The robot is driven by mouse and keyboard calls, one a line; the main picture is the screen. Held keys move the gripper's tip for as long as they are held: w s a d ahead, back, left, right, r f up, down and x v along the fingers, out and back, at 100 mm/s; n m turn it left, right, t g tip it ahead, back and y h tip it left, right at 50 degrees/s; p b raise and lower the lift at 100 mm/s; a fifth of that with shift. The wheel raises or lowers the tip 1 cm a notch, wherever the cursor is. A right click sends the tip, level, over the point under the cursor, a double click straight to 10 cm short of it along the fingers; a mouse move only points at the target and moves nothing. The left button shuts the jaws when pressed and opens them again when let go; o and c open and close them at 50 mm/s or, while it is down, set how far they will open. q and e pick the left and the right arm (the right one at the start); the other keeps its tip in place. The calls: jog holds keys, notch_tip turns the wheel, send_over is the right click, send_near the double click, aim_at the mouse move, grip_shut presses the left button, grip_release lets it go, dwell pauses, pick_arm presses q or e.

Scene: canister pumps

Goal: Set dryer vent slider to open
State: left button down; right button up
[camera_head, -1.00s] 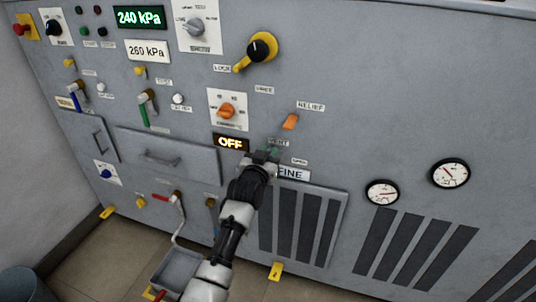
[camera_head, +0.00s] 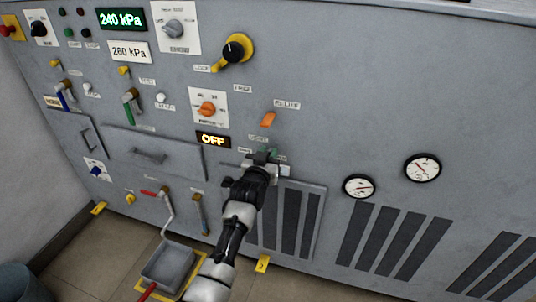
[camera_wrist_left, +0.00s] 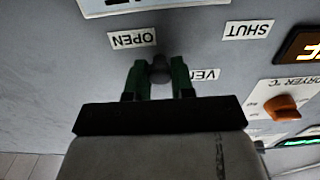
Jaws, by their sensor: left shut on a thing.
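The dryer vent slider's dark round knob (camera_wrist_left: 159,70) sits between the green fingers of my left gripper (camera_wrist_left: 160,78) in the left wrist view. The gripper is shut on the knob. A VENT label (camera_wrist_left: 205,75) is partly hidden by a finger. In the head view my left gripper (camera_head: 264,155) is against the panel below the orange relief handle (camera_head: 269,119) and hides the slider. My right gripper is not in view.
The grey machine panel (camera_head: 340,120) fills most of the head view. The orange dryer knob (camera_head: 207,109) and the OFF display (camera_head: 213,139) are to the upper left of the gripper. Two gauges (camera_head: 359,186) (camera_head: 422,167) are to the right. A grey tray (camera_head: 168,265) is low on the left.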

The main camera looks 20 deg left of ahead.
pick_arm(q)
jog(key=c, duration=0.9)
grip_release()
jog(key=shift+d, duration=0.3)
jog(key=shift+c, duration=0.2)
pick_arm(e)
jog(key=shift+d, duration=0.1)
pick_arm(q)
jog(key=shift+a, duration=0.15)
jog(key=s+p, duration=0.1)
jog(key=s, duration=0.9)
jog(key=shift+s+a+p, duration=0.15)
jog(key=shift+s+p, duration=0.25)
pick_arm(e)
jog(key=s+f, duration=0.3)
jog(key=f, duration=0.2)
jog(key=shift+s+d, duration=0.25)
